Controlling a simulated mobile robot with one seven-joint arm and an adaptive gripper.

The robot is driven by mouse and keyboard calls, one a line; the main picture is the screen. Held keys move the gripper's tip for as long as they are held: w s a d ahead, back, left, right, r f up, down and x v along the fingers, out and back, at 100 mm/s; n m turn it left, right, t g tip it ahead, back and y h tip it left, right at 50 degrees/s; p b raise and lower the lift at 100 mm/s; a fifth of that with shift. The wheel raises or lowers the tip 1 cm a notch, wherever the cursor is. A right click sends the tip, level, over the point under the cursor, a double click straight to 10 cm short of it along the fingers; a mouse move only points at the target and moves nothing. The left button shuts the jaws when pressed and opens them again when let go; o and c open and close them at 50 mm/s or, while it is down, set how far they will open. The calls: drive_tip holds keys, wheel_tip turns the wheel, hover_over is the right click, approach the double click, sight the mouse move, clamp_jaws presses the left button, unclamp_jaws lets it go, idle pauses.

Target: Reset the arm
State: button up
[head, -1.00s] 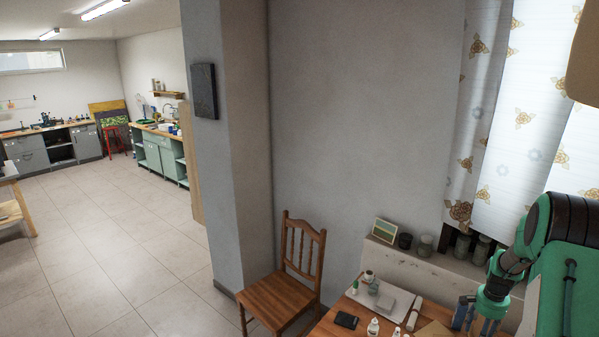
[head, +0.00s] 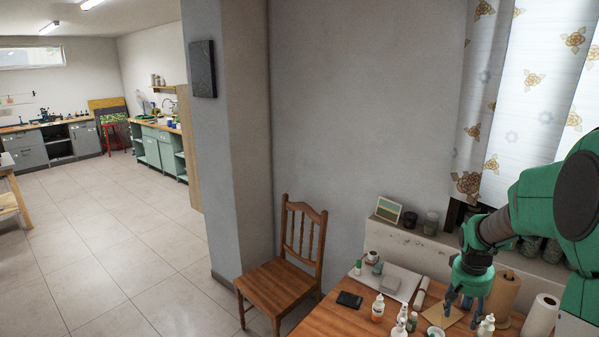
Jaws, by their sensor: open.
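My green arm (head: 535,205) reaches in from the right edge in the head view, bent downward. My gripper (head: 457,309), with its blue-grey fingers, points down over the right part of the wooden table (head: 335,318). It is open, and I see nothing held between the fingers. The fingertips are above or near a brown card (head: 441,316); I cannot tell whether they touch it.
White bottles (head: 378,308) and (head: 486,325), a black flat item (head: 349,299), a white board (head: 401,276), a brown roll (head: 503,296) and a white roll (head: 541,315) crowd the table. A wooden chair (head: 278,285) stands left. The tiled floor (head: 110,240) beyond is clear.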

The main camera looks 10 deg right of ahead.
drive_tip(key=s+a+r+n+t+p, duration=0.1)
drive_tip(key=s+a+r, duration=0.1)
drive_tip(key=a+r, duration=0.45)
drive_tip(key=s+a+r+n+p, duration=0.1)
drive_tip(key=s+a+r, duration=0.2)
drive_tip(key=a+r, duration=0.35)
drive_tip(key=s+a+r+n+t+y+p, duration=0.1)
drive_tip(key=s+a+r+p, duration=0.2)
drive_tip(key=s+a+r, duration=0.4)
drive_tip(key=s+a+r+n+t+y+p, duration=0.1)
drive_tip(key=s+a+r+p, duration=0.3)
drive_tip(key=s+a, duration=0.9)
wheel_tip(320, 180, up, 3)
drive_tip(key=shift+s+a+r+t, duration=0.2)
drive_tip(key=shift+s+a+t, duration=0.2)
drive_tip(key=shift+a+t, duration=0.35)
